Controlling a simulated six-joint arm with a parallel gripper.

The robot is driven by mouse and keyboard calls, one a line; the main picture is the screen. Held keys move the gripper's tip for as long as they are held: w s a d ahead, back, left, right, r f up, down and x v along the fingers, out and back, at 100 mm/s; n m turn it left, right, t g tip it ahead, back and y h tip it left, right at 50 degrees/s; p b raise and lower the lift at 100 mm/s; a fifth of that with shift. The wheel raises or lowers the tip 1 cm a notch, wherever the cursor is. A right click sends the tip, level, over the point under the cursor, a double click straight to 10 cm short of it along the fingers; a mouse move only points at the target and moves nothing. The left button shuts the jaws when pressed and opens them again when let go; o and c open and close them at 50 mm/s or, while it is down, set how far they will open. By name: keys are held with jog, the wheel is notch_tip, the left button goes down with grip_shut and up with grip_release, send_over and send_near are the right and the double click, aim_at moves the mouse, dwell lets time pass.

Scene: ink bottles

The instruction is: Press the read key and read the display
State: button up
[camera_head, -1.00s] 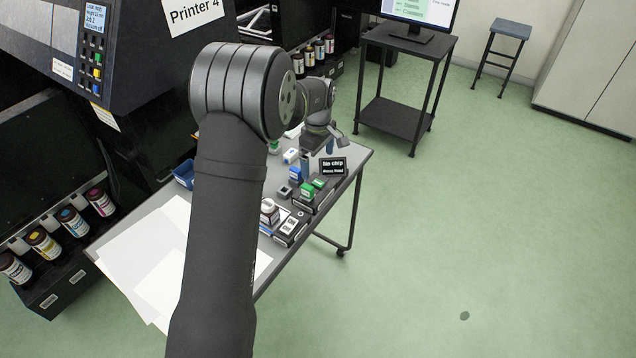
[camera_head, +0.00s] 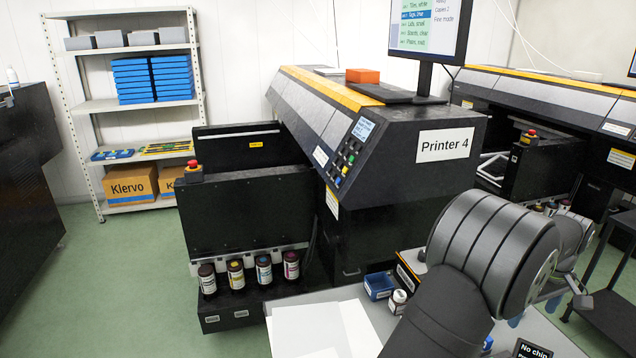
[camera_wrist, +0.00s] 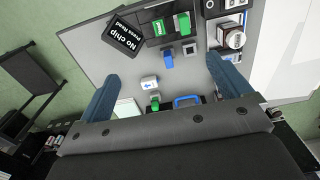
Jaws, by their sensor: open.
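The black display (camera_wrist: 124,36) lies at the top left of the wrist view and reads "No chip, Press Read". Its top edge shows at the bottom of the head view (camera_head: 532,349), cut off by the frame. Beside it is a black holder (camera_wrist: 152,14) with green parts (camera_wrist: 183,22).
White sheets (camera_head: 318,330) cover the table's left part.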

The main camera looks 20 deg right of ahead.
grip_shut()
dwell(1.5)
